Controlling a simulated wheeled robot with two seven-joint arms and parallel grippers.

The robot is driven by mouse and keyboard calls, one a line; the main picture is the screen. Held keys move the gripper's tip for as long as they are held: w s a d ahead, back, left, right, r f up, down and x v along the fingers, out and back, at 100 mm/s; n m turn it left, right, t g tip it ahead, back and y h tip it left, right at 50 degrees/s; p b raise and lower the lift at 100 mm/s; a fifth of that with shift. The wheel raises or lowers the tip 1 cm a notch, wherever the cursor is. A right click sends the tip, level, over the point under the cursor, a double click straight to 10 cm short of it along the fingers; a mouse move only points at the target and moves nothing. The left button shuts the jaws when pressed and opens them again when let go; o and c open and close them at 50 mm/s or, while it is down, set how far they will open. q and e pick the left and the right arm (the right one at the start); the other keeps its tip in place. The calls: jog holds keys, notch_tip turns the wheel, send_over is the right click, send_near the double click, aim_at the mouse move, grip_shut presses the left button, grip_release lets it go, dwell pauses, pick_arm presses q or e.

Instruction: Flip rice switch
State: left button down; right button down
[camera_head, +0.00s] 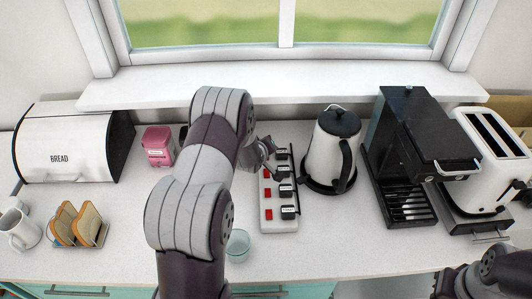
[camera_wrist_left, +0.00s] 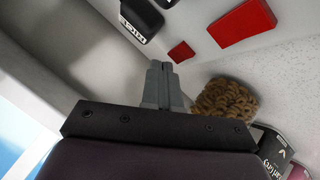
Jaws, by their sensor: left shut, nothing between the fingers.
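A white power strip (camera_head: 266,222) lies on the counter left of the kettle, with red switches (camera_head: 268,214) along its left side and black labelled plugs (camera_head: 288,212) along its right. My left gripper (camera_head: 268,146) is at the far end of the strip, partly hidden by its own arm. In the left wrist view its fingers (camera_wrist_left: 161,85) are shut and empty. A black plug with a label that looks like RICE (camera_wrist_left: 133,32) shows above them, with a red switch (camera_wrist_left: 182,52) beside it. The fingertips appear apart from this switch. Its tilt is unclear. My right gripper is out of view.
A kettle (camera_head: 326,155) stands close right of the strip, then a coffee machine (camera_head: 405,140) and a toaster (camera_head: 490,150). A pink tin (camera_head: 158,146), bread box (camera_head: 70,145) and toast rack (camera_head: 80,228) are left. A glass (camera_head: 238,246) stands near the strip's front.

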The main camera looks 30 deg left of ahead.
pick_arm(q)
jog(key=shift+f, duration=0.35)
dwell(0.5)
jog(key=shift+r, duration=0.8)
jog(key=shift+p, duration=0.35)
jog(key=r+p, duration=0.2)
jog(key=r, duration=0.1)
jog(key=r+p, duration=0.1)
jog(key=r, duration=0.1)
jog(key=shift+s+d+p, duration=0.15)
jog(key=shift+s+p, duration=0.15)
jog(key=shift+p, duration=0.05)
